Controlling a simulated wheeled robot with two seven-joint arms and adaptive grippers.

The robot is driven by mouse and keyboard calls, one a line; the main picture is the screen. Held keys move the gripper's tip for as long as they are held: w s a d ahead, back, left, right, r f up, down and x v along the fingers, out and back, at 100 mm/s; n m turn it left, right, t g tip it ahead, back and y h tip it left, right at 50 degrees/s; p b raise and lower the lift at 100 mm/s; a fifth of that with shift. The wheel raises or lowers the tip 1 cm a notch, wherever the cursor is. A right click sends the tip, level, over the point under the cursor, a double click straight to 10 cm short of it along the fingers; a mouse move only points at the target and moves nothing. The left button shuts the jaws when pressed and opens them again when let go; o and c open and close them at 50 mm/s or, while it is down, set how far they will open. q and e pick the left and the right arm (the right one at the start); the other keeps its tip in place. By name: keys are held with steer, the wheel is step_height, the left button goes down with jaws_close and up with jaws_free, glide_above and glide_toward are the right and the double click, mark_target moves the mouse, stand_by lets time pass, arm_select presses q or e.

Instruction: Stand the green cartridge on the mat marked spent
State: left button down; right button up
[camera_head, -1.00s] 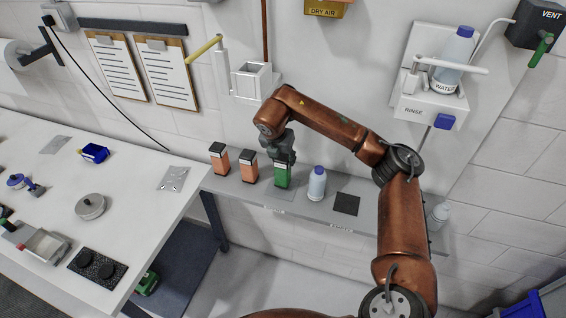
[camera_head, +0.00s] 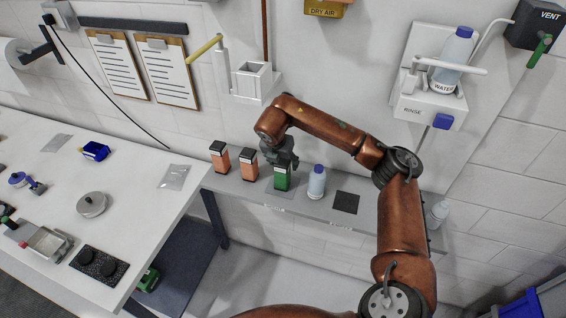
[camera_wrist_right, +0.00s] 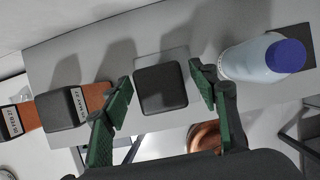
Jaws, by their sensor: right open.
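The green cartridge (camera_head: 283,181) stands upright on the wall shelf, between an orange cartridge and a white bottle. A grey mat (camera_head: 294,194) shows at its base; the label in front of it is too small to read. In the right wrist view the cartridge's dark top (camera_wrist_right: 161,88) sits over the grey mat (camera_wrist_right: 170,56). My right gripper (camera_head: 283,162) is over the cartridge. In the wrist view its green-padded fingers (camera_wrist_right: 162,82) are open, one on each side of the cartridge, with small gaps. My left gripper is not in view.
Orange cartridges (camera_head: 249,165) stand left of the green one. A blue-capped bottle (camera_head: 317,184) stands close on the right, then a bare dark mat (camera_head: 346,203). A white table (camera_head: 140,215) with small items is at left. A rinse station (camera_head: 428,104) hangs above right.

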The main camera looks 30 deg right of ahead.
steer(key=shift+r, duration=0.15)
steer(key=shift+a+r, duration=0.1)
steer(key=shift+r, duration=0.2)
steer(key=b+v, duration=0.2)
steer(key=v, duration=0.9)
steer(key=shift+s, duration=0.2)
